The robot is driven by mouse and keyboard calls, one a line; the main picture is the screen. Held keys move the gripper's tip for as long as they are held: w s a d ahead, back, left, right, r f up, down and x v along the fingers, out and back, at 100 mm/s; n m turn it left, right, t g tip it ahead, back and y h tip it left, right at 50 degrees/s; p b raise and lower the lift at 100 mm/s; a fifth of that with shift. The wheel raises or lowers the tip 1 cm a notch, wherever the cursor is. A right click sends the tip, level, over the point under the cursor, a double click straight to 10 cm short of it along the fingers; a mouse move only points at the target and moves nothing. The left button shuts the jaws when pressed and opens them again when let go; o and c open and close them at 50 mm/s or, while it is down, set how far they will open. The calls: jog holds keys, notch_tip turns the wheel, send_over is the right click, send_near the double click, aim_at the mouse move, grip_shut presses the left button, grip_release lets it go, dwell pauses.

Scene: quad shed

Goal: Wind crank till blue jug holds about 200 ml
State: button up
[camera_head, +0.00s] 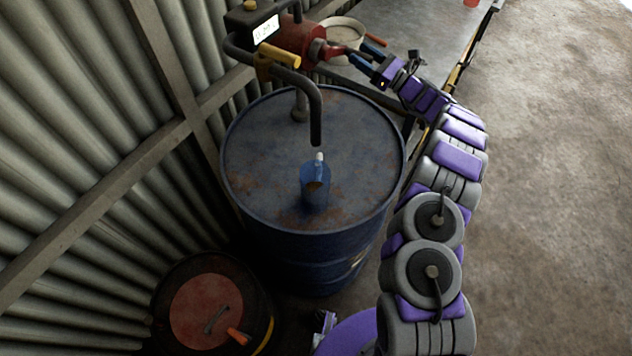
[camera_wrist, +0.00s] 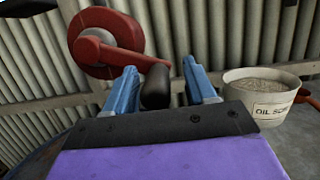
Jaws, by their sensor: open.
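The red rotary pump (camera_head: 303,43) stands at the back of a blue drum. Its red crank (camera_wrist: 122,56) ends in a dark handle (camera_wrist: 156,88). My gripper (camera_head: 366,64) is open at the crank; in the wrist view its two blue fingers (camera_wrist: 158,85) stand on either side of the handle. Contact with the handle cannot be told. The blue jug (camera_head: 315,186) stands upright on the drum top under the dark spout (camera_head: 316,125). Something brownish shows inside the jug, but its level cannot be read. The display (camera_head: 266,29) on the pump is too small to read surely.
The blue drum (camera_head: 250,165) stands by a corrugated wall (camera_head: 60,130). A bucket marked OIL (camera_wrist: 262,98) stands on a bench (camera_head: 430,40) behind the gripper. A smaller red-topped drum (camera_head: 205,305) is at lower left. The floor at right is clear.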

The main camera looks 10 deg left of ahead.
jog(key=s+d, duration=0.3)
jog(key=d, duration=0.6)
jog(key=shift+s+p, duration=0.2)
jog(key=shift+p, duration=0.1)
dwell(0.6)
